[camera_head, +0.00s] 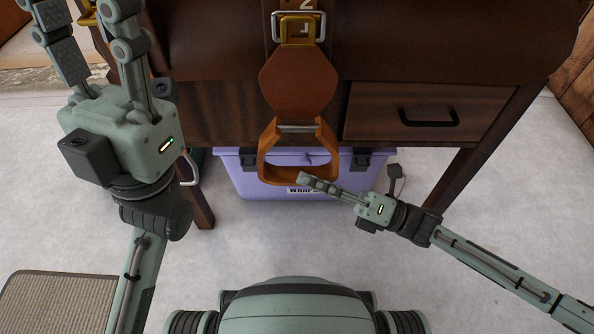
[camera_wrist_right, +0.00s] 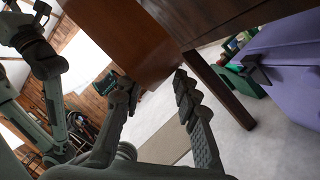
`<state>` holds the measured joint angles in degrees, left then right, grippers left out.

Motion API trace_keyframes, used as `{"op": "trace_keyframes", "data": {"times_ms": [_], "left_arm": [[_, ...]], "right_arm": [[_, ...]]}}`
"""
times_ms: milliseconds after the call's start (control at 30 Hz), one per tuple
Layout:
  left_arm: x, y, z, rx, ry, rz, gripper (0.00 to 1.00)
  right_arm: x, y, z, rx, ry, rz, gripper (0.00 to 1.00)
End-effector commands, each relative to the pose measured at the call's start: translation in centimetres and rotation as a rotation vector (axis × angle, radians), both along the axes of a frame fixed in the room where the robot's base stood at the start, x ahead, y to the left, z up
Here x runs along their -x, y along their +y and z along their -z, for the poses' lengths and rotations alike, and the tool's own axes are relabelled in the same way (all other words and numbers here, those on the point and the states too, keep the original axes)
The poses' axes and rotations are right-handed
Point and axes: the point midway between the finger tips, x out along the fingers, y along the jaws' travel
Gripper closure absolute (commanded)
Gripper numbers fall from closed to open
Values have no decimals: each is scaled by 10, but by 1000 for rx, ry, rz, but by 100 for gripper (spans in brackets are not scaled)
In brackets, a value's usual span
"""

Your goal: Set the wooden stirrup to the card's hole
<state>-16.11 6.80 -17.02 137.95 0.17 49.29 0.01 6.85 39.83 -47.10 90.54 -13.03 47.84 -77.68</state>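I see no card. My right gripper (camera_head: 304,178) has its fingertips at the stirrup's lower bar; I cannot tell whether they touch.
A dark wooden bench (camera_head: 430,62) with a handled drawer (camera_head: 428,117) stands behind the stirrup. A lilac lidded box (camera_head: 240,180) labelled "WRAPS" is under it. Bench legs (camera_head: 465,172) flank it. A woven mat (camera_head: 55,302) lies at lower left. The pale floor is otherwise open.

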Motion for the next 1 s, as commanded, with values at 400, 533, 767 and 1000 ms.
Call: {"op": "trace_keyframes", "data": {"times_ms": [400, 533, 767, 1000], "left_arm": [[-1, -1, 0, -5, -4, 0, 60], [-1, -1, 0, -5, -4, 0, 60], [-1, -1, 0, -5, -4, 0, 60], [-1, -1, 0, -5, -4, 0, 60]], "right_arm": [[-10, 30, -7, 0, 1, 0, 69], [-10, 30, -7, 0, 1, 0, 69], [-10, 29, -7, 0, 1, 1, 95], [-10, 29, -7, 0, 1, 1, 100]]}}
